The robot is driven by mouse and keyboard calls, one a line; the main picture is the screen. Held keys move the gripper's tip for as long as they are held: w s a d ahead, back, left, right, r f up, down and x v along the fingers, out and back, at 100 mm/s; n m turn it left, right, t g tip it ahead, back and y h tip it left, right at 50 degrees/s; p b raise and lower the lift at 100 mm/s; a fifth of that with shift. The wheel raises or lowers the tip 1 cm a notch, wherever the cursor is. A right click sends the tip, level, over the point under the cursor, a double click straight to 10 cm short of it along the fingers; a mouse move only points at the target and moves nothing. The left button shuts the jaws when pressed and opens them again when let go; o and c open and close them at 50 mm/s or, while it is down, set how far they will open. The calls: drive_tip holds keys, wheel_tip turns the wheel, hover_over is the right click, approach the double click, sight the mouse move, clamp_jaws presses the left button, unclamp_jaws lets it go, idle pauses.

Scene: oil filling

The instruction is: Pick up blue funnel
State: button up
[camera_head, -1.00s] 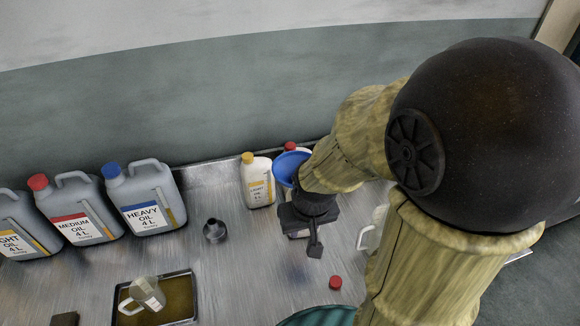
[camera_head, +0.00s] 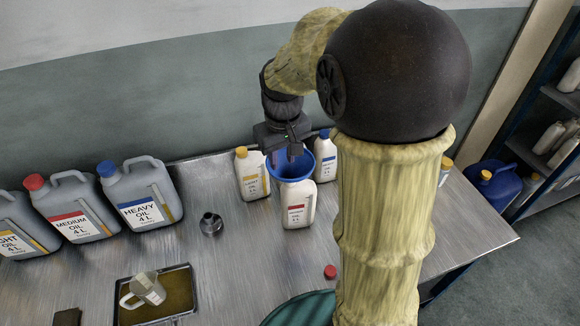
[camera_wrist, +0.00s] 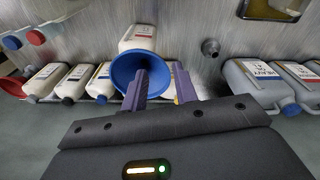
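The blue funnel (camera_head: 306,168) sits upright in the neck of a white bottle with a red label (camera_head: 299,204). In the wrist view the funnel (camera_wrist: 127,66) shows its wide mouth towards the camera. My gripper (camera_head: 284,158) is above and at the left part of the funnel's mouth. In the wrist view its two fingers (camera_wrist: 160,84) are apart, one across the mouth and one just outside the rim, with part of the rim between them. The fingers do not look closed on the rim. Whether either finger touches it, I cannot tell.
A yellow-capped white bottle (camera_head: 251,174) stands close left and a blue-capped one (camera_head: 325,158) close right. Large jugs (camera_head: 141,195) line the left. A tray (camera_head: 183,292) holds a clear jug (camera_head: 147,288).

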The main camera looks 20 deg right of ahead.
wheel_tip(320, 180, up, 8)
drive_tip(key=n+g+p, duration=0.1)
drive_tip(key=n, duration=0.1)
hover_over(274, 177)
drive_tip(key=shift+w+f, duration=0.15)
drive_tip(key=shift+w, duration=0.1)
wheel_tip(274, 177, down, 12)
drive_tip(key=p, duration=0.3)
drive_tip(key=shift+w+d+f, duration=0.1)
drive_tip(key=shift+w+f, duration=0.05)
drive_tip(key=shift+f+p, duration=0.25)
drive_tip(key=shift+p, duration=0.05)
drive_tip(key=shift+f+p, duration=0.9)
drive_tip(key=shift+f, duration=1.45)
